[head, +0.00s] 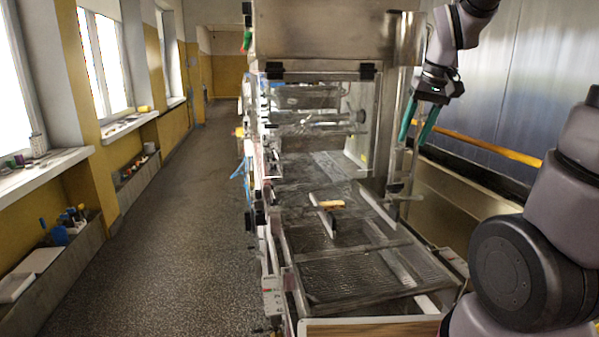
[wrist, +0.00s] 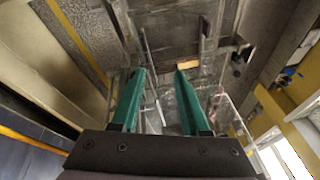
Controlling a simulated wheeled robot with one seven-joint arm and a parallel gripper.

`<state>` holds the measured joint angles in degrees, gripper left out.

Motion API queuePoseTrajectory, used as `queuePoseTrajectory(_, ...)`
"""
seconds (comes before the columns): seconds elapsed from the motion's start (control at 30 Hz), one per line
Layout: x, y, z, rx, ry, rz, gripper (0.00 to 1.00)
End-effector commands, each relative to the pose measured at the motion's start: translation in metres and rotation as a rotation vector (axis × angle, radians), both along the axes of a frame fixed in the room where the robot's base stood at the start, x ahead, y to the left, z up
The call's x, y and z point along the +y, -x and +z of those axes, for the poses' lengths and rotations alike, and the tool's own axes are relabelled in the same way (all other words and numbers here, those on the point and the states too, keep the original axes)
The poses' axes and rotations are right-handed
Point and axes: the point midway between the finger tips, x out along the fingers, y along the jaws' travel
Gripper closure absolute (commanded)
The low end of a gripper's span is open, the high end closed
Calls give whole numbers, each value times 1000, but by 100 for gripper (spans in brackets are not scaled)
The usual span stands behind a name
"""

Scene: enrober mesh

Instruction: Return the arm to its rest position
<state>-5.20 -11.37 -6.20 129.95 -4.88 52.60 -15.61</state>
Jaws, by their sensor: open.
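My gripper (head: 417,124) hangs at the upper right in the head view, with two green fingers pointing down. It is beside the right edge of the enrober machine (head: 325,30), above the machine's mesh level. In the wrist view my gripper (wrist: 162,85) shows its two green fingers spread apart, with nothing between them. My arm comes in from the right side of the head view, bent up high. A small tan bar (head: 331,203) lies on the machine's mesh bed, well below and left of my gripper; it also shows in the wrist view (wrist: 187,64).
The wire mesh (head: 345,277) fills the machine's near end, with a wooden board (head: 370,328) at the front edge. A yellow rail (head: 490,147) runs along the metal wall at right. The aisle floor (head: 170,240) at left is clear. Window sills at far left hold small items.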

Motion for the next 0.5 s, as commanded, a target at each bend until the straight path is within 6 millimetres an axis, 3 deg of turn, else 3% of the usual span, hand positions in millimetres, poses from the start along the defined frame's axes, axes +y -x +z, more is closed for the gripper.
queuePoseTrajectory(0.03, 2, 16, 15, -40, -21, -29, 55)
queuePoseTrajectory(0.2, 10, 66, 47, -149, -89, -133, 55)
queuePoseTrajectory(0.33, 14, 98, 60, -216, -131, -197, 55)
queuePoseTrajectory(0.5, 19, 122, 66, -268, -164, -246, 55)
